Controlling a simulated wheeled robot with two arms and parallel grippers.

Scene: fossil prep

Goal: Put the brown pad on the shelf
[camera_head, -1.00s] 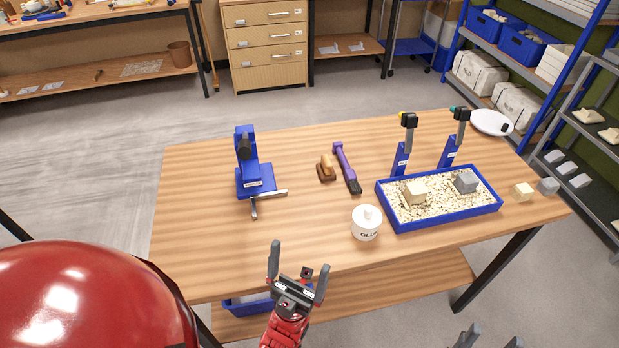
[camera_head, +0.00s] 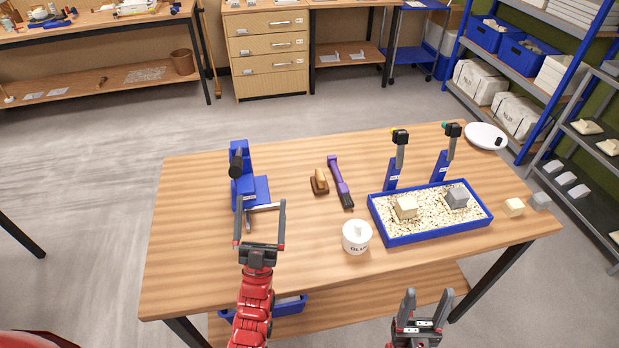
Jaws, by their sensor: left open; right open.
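A small dark brown pad (camera_head: 315,186) with a lighter tan wooden top lies near the middle of the table, just left of a purple-handled tool. A wooden lower shelf (camera_head: 350,307) runs under the table. A dark shelf rack (camera_head: 597,149) also stands at the right edge, so I cannot tell which shelf is meant. My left gripper (camera_head: 260,215) is open and empty over the table, left of and nearer than the pad, in front of the blue stand. My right gripper (camera_head: 428,298) is open and empty at the table's front edge, well away from the pad.
A blue stand (camera_head: 257,189) with a metal bar is close to my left gripper. The purple tool (camera_head: 339,182), glue jar (camera_head: 356,238) and blue sand tray (camera_head: 407,240) lie to the right. A blue bin (camera_head: 287,307) sits under the table. The table's left part is clear.

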